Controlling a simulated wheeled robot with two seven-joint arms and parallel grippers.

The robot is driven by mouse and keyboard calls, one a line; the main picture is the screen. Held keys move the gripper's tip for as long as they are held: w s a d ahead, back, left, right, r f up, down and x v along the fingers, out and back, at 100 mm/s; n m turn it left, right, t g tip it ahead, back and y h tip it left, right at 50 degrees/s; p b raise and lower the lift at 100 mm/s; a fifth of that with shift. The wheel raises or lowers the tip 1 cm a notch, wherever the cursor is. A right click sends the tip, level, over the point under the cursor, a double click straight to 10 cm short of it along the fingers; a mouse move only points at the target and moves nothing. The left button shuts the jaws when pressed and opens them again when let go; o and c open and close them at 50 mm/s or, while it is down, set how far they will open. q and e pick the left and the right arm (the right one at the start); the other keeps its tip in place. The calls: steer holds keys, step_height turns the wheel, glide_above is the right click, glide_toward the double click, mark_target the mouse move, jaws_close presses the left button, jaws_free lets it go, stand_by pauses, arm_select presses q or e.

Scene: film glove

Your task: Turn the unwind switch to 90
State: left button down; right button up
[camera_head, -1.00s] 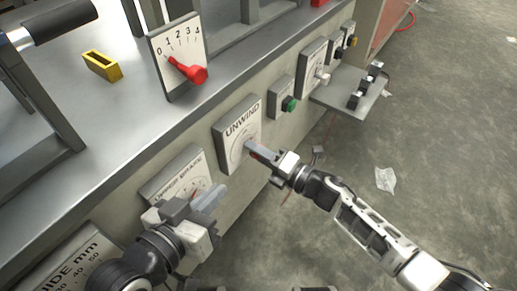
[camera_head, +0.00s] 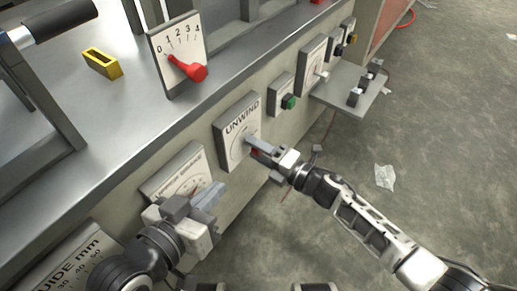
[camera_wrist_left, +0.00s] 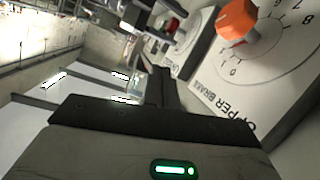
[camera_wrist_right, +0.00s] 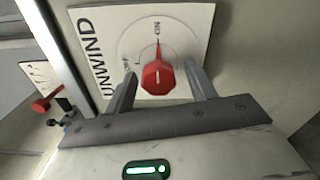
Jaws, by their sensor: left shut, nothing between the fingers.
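The UNWIND switch is a red knob (camera_wrist_right: 158,77) on a white square plate (camera_head: 235,128) on the bench's front. The right wrist view shows its OFF and ON marks, with ON straight above the knob. My right gripper (camera_wrist_right: 160,82) is open, with one finger on each side of the knob and visible gaps there. In the head view the right gripper (camera_head: 254,147) reaches the plate and mostly hides the knob. My left gripper (camera_head: 214,195) is shut and empty, in front of the brake dial plate (camera_head: 180,170). That plate's orange knob (camera_wrist_left: 237,20) shows in the left wrist view.
A green button box (camera_head: 285,97) and another dial plate (camera_head: 312,65) sit farther along the front. A small shelf (camera_head: 340,100) juts out there. A red lever (camera_head: 190,70) with a 0-4 scale stands on the bench. The floor at right is mostly clear.

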arm_select(q)
steer(key=shift+r, duration=0.1)
steer(key=f+p, duration=0.1)
steer(key=a+f+g+p, duration=0.1)
steer(key=shift+w+y+p, duration=0.1)
steer(key=shift+y+p, duration=0.25)
steer(key=shift+y, duration=0.05)
arm_select(e)
steer(key=v, duration=1.6)
steer(key=shift+r, duration=0.1)
arm_select(q)
steer(key=shift+d, duration=0.1)
